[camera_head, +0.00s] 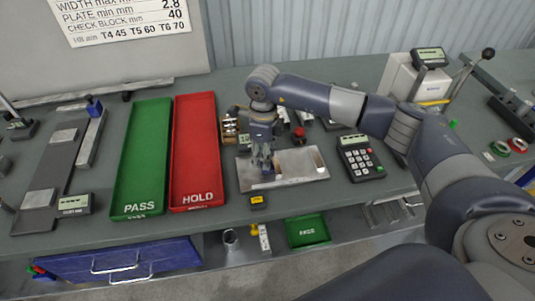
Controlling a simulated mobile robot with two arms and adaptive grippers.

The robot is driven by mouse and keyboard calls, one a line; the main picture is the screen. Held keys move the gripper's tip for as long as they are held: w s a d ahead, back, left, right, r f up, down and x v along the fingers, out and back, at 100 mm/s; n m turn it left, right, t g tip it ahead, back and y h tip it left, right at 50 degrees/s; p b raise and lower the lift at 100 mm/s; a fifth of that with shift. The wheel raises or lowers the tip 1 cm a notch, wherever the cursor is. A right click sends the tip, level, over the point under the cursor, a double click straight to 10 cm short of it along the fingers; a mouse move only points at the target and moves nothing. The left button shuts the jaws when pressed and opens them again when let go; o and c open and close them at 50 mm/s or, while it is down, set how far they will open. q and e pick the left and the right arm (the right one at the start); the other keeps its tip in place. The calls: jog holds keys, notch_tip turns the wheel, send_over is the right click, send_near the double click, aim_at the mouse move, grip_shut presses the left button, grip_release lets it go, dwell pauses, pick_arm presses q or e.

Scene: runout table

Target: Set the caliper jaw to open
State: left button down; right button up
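My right gripper (265,165) points down over a pale metal plate (296,168) near the front middle of the table. Its fingertips are small and close to the plate. I cannot tell whether they touch it or how far apart they are. A dark flat fixture (40,197) lies at the left with a grey rail (90,143) beside it and a small display box (73,205) at its front. This may be the caliper, but I cannot make out its jaw or the jaw's setting. My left gripper is not in view.
A green PASS tray (147,150) and a red HOLD tray (195,145) lie left of my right gripper. A keypad unit (360,158) stands to its right. A small yellow-black block (257,202) sits near the front edge. A green bin (307,230) is below the tabletop.

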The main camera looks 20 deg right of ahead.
dwell(0.3)
jog(key=shift+d+r, duration=0.1)
jog(key=shift+r, duration=0.3)
notch_tip(320, 180, up, 11)
jog(key=shift+r, duration=0.1)
